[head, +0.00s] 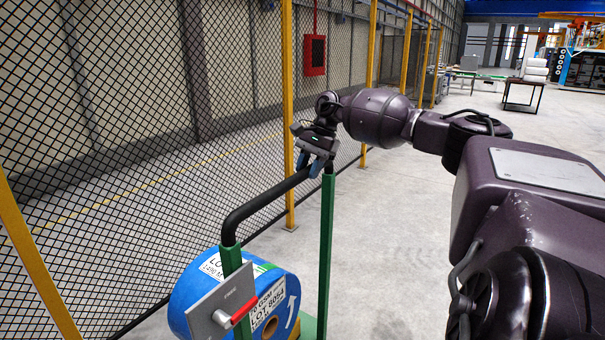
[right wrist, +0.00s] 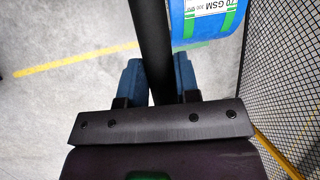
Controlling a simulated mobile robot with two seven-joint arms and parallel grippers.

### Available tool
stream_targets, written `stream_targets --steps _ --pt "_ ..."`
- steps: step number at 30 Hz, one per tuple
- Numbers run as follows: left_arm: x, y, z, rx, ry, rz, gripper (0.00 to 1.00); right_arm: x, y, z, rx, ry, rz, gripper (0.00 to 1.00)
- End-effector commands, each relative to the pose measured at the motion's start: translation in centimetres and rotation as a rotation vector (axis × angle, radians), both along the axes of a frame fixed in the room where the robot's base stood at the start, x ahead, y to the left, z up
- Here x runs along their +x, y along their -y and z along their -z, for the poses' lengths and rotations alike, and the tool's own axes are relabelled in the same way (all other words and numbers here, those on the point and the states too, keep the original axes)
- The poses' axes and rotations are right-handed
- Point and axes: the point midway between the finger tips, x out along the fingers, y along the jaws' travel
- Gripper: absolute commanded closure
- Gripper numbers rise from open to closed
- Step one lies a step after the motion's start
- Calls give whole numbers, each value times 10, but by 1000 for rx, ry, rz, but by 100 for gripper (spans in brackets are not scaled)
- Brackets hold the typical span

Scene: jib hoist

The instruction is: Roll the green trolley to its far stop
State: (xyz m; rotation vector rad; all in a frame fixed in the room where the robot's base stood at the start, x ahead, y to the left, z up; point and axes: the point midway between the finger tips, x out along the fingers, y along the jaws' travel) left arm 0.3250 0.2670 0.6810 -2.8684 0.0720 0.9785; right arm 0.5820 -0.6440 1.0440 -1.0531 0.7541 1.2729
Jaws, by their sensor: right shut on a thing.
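The green trolley (head: 326,245) stands low in the middle of the head view, with two green uprights joined by a black push bar (head: 255,204). My right gripper (head: 311,167) is shut around the bar near its right end. In the right wrist view the bar (right wrist: 154,40) runs between the two blue fingers. A blue labelled roll (head: 188,290) sits at the trolley, partly behind a grey plate with a red-handled lever (head: 240,313). The roll also shows at the top of the right wrist view (right wrist: 205,22). I cannot make out the far stop. My left gripper is out of view.
A black mesh fence (head: 120,130) with yellow posts (head: 288,115) runs along the left, close beside the trolley. Open concrete floor (head: 400,230) lies to the right. A table (head: 522,95) stands far back on the right.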

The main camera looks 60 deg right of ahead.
Motion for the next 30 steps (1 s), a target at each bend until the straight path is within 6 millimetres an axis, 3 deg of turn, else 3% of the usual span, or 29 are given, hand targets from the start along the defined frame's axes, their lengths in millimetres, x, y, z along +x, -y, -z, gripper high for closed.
stream_targets --steps 1,10,11,15,25,30 --pt "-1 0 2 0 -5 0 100 -1 -5 9 17 -19 -10 100" --pt "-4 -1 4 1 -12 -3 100 -2 -6 9 20 -21 -12 100" --pt "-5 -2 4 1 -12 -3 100 -2 -6 9 20 -21 -12 67" --pt "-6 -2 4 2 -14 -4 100 -1 -5 7 17 -16 -10 46" --pt "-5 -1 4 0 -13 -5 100 -1 -3 1 13 -9 -7 45" --pt "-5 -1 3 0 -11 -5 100 -3 5 -15 12 -6 -6 45"
